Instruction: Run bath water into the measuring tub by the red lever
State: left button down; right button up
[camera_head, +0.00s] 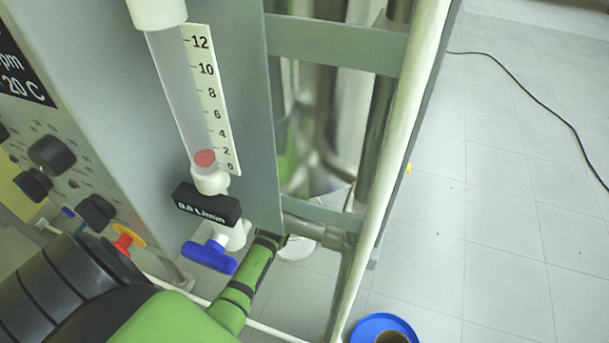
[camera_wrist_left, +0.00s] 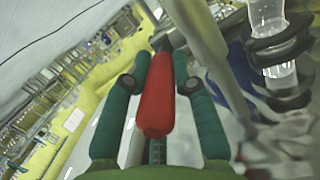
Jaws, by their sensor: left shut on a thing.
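The red lever (camera_wrist_left: 157,95) shows in the left wrist view, its rounded grip pointing back toward my palm. My left gripper (camera_wrist_left: 159,62) is shut on it, with one dark green finger along each side. In the head view my arm enters at the lower left; the lever and fingertips are not visible there. A blue round rim (camera_head: 385,318) with a brown inside shows at the bottom edge of the head view, cut off; I cannot tell if it is the measuring tub. My right gripper is in neither view.
A flow tube (camera_head: 180,95) has its red float near the scale's bottom, above a small display (camera_head: 206,204). A blue valve handle (camera_head: 208,257) and red-yellow knob (camera_head: 124,243) are below. A pale frame post (camera_head: 392,170) stands right of the panel. Tiled floor (camera_head: 500,210) is mostly clear.

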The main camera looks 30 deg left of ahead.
pick_arm(q)
jog(key=shift+s+a+f, duration=0.25)
jog(key=shift+f, duration=0.2)
jog(key=c, duration=1.1)
grip_release()
jog(key=shift+o, duration=0.2)
jog(key=shift+r, duration=0.15)
jog(key=shift+w, duration=0.1)
jog(key=v, duration=1.2)
jog(key=shift+r, duration=0.15)
jog(key=shift+c, duration=0.4)
